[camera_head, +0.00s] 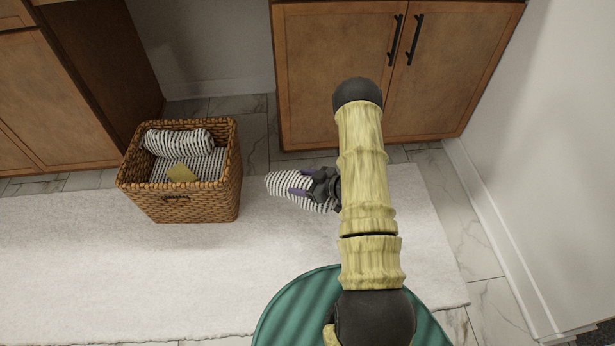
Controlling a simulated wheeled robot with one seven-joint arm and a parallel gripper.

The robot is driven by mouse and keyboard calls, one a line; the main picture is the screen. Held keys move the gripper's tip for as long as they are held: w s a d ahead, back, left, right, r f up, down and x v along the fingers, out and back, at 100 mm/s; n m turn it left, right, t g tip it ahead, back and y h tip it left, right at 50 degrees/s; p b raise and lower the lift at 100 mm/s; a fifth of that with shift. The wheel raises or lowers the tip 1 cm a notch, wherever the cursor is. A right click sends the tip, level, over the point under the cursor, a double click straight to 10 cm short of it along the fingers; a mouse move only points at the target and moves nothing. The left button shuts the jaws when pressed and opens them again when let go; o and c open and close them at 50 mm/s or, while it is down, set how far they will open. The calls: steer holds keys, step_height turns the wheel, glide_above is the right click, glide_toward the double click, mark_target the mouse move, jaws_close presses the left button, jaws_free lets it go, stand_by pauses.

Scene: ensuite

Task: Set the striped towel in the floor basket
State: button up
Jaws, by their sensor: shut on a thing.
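The striped towel (284,184), rolled with black and white stripes, is held in my gripper (303,190), right of the basket. My gripper is shut on it, and my arm hides part of its right side. The floor basket (207,207) is brown wicker and stands at the left on the rug, by the cabinets. Inside it are another rolled striped towel (178,143), a striped cloth (205,166) and a small yellowish item (182,173). The held towel is apart from the basket.
A white rug (90,265) covers much of the tiled floor. Wooden cabinets (335,60) with black handles stand behind, and another cabinet (50,100) is at the left. A white wall (555,150) is on the right. The rug between basket and arm is clear.

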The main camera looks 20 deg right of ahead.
steer(key=w+a+r+m+t+h+p, duration=0.1)
steer(key=w+a+r+m+h+p, duration=0.1)
steer(key=r+p, duration=0.6)
steer(key=w+a+r+m+t+h+p, duration=0.2)
steer(key=a+r+m+h+p, duration=0.3)
steer(key=r+p, duration=0.4)
step_height(320, 180, up, 5)
steer(key=shift+a+f+m+h, duration=0.2)
steer(key=shift+m+h, duration=0.4)
steer(key=shift+h, duration=0.3)
steer(key=shift+w, duration=0.1)
